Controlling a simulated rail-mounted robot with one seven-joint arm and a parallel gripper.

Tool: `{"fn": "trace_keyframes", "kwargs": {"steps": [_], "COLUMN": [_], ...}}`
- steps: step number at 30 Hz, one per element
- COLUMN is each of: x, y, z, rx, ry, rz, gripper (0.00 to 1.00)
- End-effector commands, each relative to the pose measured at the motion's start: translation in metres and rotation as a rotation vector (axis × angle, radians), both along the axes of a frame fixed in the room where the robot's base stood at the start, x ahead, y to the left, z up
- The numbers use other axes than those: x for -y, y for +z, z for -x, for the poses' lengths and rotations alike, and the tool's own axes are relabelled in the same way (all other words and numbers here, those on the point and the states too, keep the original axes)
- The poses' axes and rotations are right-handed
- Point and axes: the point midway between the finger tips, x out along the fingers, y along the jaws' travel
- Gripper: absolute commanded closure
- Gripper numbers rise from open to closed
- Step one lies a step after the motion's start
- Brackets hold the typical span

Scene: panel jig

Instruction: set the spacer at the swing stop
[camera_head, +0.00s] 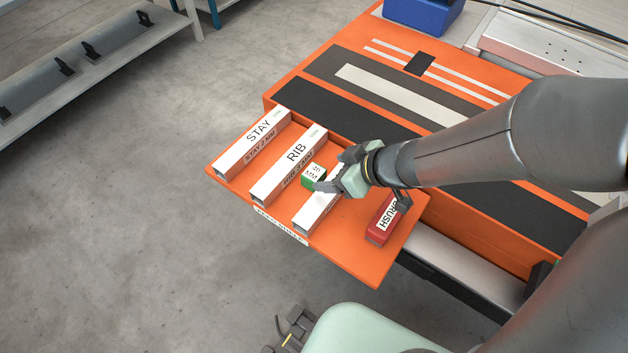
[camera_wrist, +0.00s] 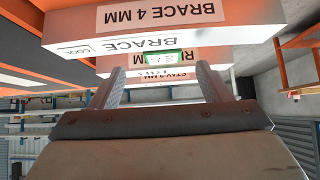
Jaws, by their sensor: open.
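The spacer (camera_head: 312,183) is a small green block with a white top marked 20 MM. It stands on the orange shelf (camera_head: 345,262) between the RIB bar (camera_head: 280,178) and the bar under my gripper. My gripper (camera_head: 333,170) is open, just right of the spacer, with its fingers pointing towards it. In the wrist view, the spacer (camera_wrist: 165,60) shows in the gap between the fingertips of my gripper (camera_wrist: 162,72). I cannot tell whether the fingers touch it. I cannot make out the swing stop in either view.
The BRACE bar (camera_wrist: 190,40) lies close by the fingers; my gripper partly covers this white bar (camera_head: 312,214) in the head view. The STAY bar (camera_head: 250,146) lies left. A red BRUSH block (camera_head: 381,222) lies right. A blue bin (camera_head: 424,14) stands at the back.

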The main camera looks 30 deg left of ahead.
Motion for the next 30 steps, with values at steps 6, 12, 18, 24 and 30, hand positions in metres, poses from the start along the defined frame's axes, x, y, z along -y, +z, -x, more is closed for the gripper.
{"fn": "trace_keyframes", "kwargs": {"steps": [6,12,18,24,30], "x": [-0.009,-0.025,-0.042,-0.043,-0.043], "y": [-0.009,-0.03,-0.045,-0.043,-0.043], "z": [0.0,0.001,-0.001,-0.001,-0.001], "rx": [0.0,0.001,0.002,0.002,0.001], "ry": [0.0,0.001,0.001,-0.001,-0.001], "rz": [0.0,0.0,0.001,0.001,0.0], "gripper": [0.29,0.29,0.29,0.29,0.79]}}
